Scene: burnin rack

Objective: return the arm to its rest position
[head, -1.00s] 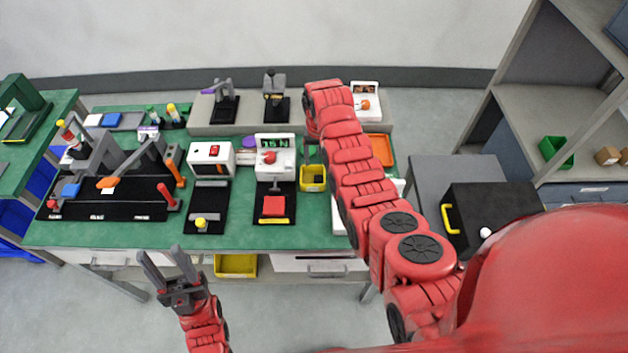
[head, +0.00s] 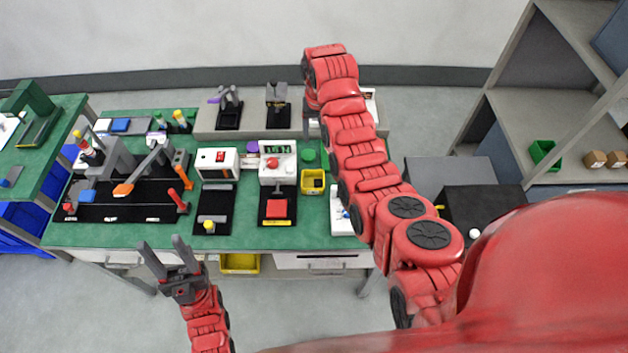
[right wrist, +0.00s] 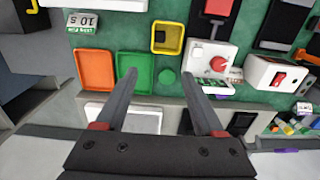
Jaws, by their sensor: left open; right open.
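My right arm is red and reaches up across the right part of the bench in the head view, its end near the back edge. My right gripper is mostly hidden behind the arm there. In the right wrist view my right gripper (right wrist: 158,75) is open, with nothing between its fingers, above the green bench top. My left gripper (head: 162,243) is open and empty in front of the bench, low and left in the head view.
The green bench (head: 270,238) holds a white box with a red knob (head: 277,163), a yellow bin (head: 312,182) and several fixtures. An orange tray (right wrist: 95,70) and a green tray (right wrist: 133,72) lie near my right gripper. A black box (head: 485,212) and grey shelves (head: 540,110) stand right.

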